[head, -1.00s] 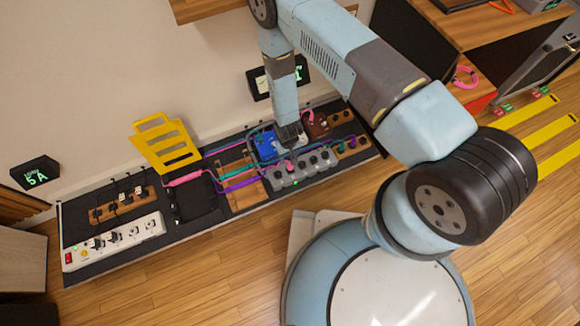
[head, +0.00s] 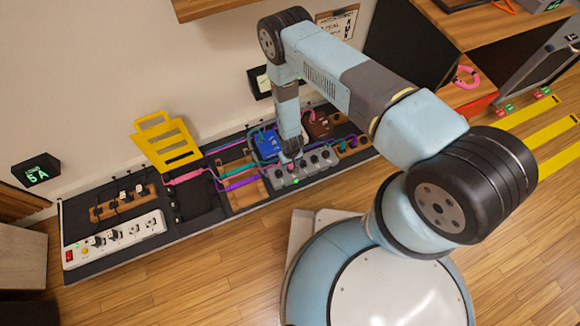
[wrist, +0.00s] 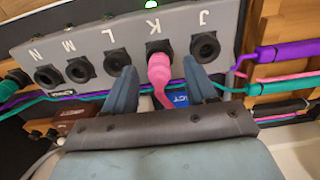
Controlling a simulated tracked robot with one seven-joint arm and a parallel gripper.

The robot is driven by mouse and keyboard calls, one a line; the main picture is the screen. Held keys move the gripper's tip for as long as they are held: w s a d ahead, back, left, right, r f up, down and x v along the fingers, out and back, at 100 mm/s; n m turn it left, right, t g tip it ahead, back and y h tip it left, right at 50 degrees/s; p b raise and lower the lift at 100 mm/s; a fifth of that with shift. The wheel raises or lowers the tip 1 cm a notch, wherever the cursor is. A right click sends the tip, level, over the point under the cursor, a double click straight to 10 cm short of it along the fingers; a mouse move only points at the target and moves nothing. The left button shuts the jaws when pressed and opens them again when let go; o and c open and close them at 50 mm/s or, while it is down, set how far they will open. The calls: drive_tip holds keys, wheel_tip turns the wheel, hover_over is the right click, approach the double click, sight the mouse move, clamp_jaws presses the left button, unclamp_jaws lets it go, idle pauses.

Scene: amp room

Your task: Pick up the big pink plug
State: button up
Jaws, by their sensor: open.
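The big pink plug (wrist: 160,72) sits in the socket marked K on a grey socket box (wrist: 110,35) in the wrist view. Its pink cable runs down from it, toward my gripper's palm. My gripper (wrist: 159,68) is open, with one blue-grey finger on each side of the plug. I see gaps between the fingers and the plug, and it is not held. In the head view my gripper (head: 291,154) is over the grey socket box (head: 313,172), and it hides most of the plug.
Empty sockets marked J, L, M and N flank the plug. Purple, teal and pink cables (wrist: 285,60) cross a wooden block at the right of the wrist view. A blue box (head: 265,143) stands behind the grey one. A white power strip (head: 115,240) lies at the left.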

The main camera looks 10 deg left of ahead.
drive_tip(key=shift+f, duration=1.15)
clamp_jaws()
